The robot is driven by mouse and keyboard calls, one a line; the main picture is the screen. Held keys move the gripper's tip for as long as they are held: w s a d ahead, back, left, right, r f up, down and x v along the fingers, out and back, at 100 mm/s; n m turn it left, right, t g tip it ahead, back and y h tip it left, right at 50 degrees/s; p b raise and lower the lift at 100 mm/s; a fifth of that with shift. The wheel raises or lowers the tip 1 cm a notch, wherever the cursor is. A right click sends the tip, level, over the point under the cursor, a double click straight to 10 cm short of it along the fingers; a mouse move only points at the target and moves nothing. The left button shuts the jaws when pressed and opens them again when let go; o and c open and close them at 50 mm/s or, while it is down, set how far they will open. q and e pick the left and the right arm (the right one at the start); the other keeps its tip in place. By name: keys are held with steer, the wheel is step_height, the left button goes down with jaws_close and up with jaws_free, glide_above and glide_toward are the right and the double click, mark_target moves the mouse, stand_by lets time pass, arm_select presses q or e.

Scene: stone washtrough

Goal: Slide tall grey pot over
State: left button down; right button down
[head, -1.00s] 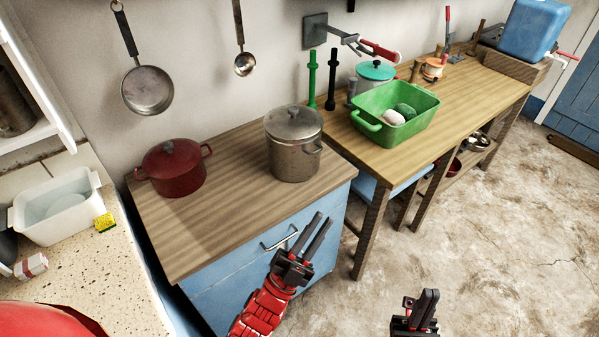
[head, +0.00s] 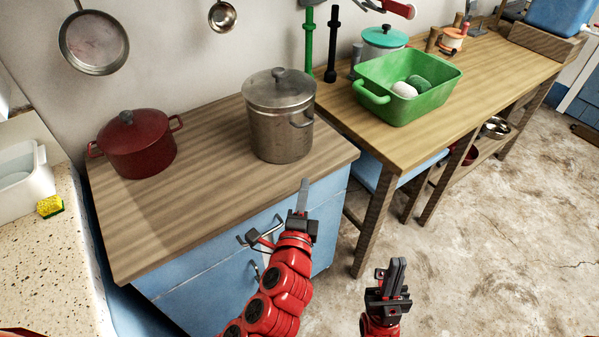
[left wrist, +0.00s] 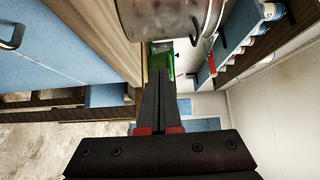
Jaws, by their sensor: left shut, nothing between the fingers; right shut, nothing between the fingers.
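The tall grey pot (head: 280,128) stands upright with its lid on, near the right end of the wooden-topped blue cabinet (head: 205,195). My left gripper (head: 303,192) is shut and empty, in front of the pot near the counter's front edge, apart from the pot in the head view. In the left wrist view the pot (left wrist: 165,20) fills the top centre, just beyond the shut fingers (left wrist: 160,95). My right gripper (head: 396,268) is shut and empty, low over the floor to the right of the cabinet.
A red lidded pot (head: 138,150) stands to the left on the same top, with bare wood between the pots. A wooden table (head: 440,115) with a green tub (head: 372,97) adjoins at right. A yellow sponge (head: 50,206) lies on the speckled counter.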

arm_select(q)
glide_toward(302, 141)
steer(key=w+d, duration=0.2)
steer(key=d, duration=0.1)
steer(key=w, duration=0.1)
steer(key=w+a+p, duration=0.1)
steer(key=w, duration=0.1)
steer(key=shift+a+p, duration=0.3)
steer(key=shift+w+a, duration=0.25)
steer(key=shift+w, duration=0.2)
